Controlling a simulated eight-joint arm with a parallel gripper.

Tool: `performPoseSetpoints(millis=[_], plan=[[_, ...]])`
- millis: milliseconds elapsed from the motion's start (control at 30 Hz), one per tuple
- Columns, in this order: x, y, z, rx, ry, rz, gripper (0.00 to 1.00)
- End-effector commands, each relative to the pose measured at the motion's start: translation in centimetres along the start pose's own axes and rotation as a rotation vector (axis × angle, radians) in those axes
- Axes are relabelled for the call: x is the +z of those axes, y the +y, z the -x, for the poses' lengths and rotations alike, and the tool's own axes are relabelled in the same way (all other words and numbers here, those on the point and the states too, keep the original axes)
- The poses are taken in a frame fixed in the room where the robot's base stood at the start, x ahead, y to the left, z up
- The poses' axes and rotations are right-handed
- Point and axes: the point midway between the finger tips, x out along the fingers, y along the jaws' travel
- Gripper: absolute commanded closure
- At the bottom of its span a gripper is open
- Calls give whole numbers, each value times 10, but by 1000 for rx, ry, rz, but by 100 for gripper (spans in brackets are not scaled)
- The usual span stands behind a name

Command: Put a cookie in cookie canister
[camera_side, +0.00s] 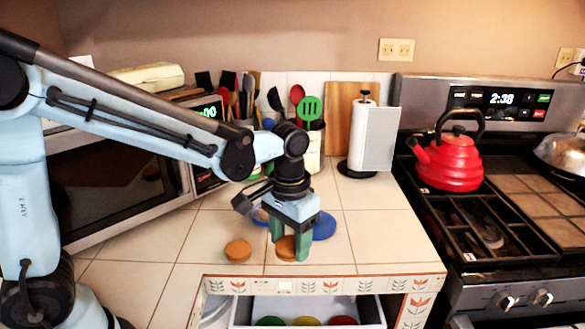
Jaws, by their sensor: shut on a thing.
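My gripper (289,246) points down over the tiled counter near its front edge. Its green fingers are shut on a round brown cookie (286,248), which is low, at or just above the tiles; I cannot tell which. A second brown cookie (238,250) lies flat on the counter to the left of the gripper. A blue round thing (324,226) shows behind and to the right of the fingers, partly hidden by my gripper. Some blue (260,215) also shows to the left of the gripper. I cannot tell whether either blue part belongs to the cookie canister.
An open drawer (370,311) below the counter's front edge holds green, yellow and red round things. A microwave (110,178) stands at the left. Utensils and a paper towel roll (376,138) stand behind. A red kettle (449,160) sits on the stove. The counter's right side is clear.

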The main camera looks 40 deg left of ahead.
Motion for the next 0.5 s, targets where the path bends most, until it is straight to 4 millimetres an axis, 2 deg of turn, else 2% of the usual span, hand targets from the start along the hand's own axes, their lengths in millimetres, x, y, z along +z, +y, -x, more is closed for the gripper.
performPoseSetpoints(millis=[100,267,367,500], plan=[[11,16,12,0,0,-5,73],[16,28,20,0,0,2,73],[9,24,25,0,0,27,73],[-21,-2,32,0,0,113,73]])
